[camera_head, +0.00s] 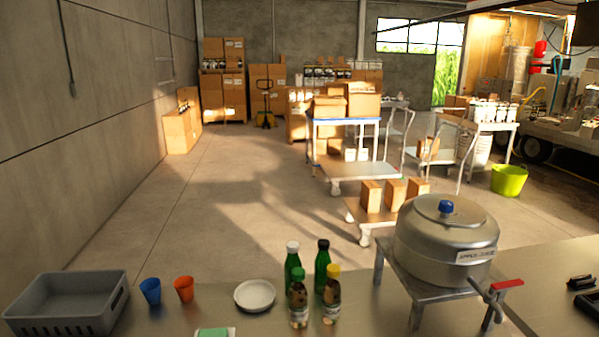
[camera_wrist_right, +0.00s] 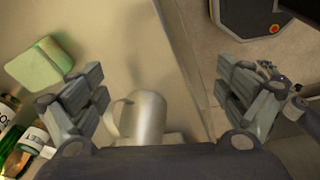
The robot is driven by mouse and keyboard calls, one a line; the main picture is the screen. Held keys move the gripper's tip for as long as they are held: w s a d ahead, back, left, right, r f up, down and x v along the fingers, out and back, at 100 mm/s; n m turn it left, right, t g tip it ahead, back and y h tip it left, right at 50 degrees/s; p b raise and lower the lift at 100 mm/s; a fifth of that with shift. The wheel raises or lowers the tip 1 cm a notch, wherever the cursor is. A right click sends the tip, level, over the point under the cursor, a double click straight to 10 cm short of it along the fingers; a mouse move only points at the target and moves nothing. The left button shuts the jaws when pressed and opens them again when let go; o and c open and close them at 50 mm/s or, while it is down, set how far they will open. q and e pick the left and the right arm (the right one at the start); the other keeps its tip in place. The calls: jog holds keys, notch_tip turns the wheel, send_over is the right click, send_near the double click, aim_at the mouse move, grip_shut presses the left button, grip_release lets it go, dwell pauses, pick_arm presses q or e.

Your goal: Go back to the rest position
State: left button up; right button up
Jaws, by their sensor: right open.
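My right gripper (camera_wrist_right: 165,92) is open in the right wrist view, its two fingers wide apart with nothing held between them. A metal mug (camera_wrist_right: 148,118) with a handle shows below the gap between the fingers, near the table edge; I cannot tell how far below. The head view shows neither gripper and no arm.
The steel table (camera_head: 375,305) holds a grey crate (camera_head: 68,312), blue cup (camera_head: 150,290), orange cup (camera_head: 184,289), white plate (camera_head: 255,295), several bottles (camera_head: 322,266), green sponge (camera_head: 212,332) and metal vessel on a stand (camera_head: 445,240). Beyond are carts and clear floor (camera_head: 200,225).

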jog(key=s+a+f+m+t, duration=0.1)
jog(key=s+f+m+t, duration=0.1)
jog(key=s+m, duration=0.5)
jog(key=s+d+m+h, duration=0.2)
jog(key=s+d+m, duration=0.5)
jog(key=s, duration=0.1)
notch_tip(320, 180, down, 32)
jog(key=s+f+g+b, duration=0.1)
jog(key=s+b, duration=0.2)
jog(key=b, duration=0.1)
pick_arm(q)
notch_tip(320, 180, down, 7)
jog(key=b, duration=0.3)
jog(key=shift+d, duration=0.15)
pick_arm(e)
jog(key=s+d+f, duration=0.1)
jog(key=s+f, duration=0.7)
jog(key=s+d+f+g, duration=0.1)
jog(key=s+d+f, duration=0.1)
jog(key=s+f, duration=0.5)
notch_tip(320, 180, down, 2)
jog(key=shift+s+d+f+n, duration=0.1)
jog(key=shift+s+d+n, duration=0.2)
jog(key=shift+s, duration=0.1)
jog(key=shift+o, duration=0.5)
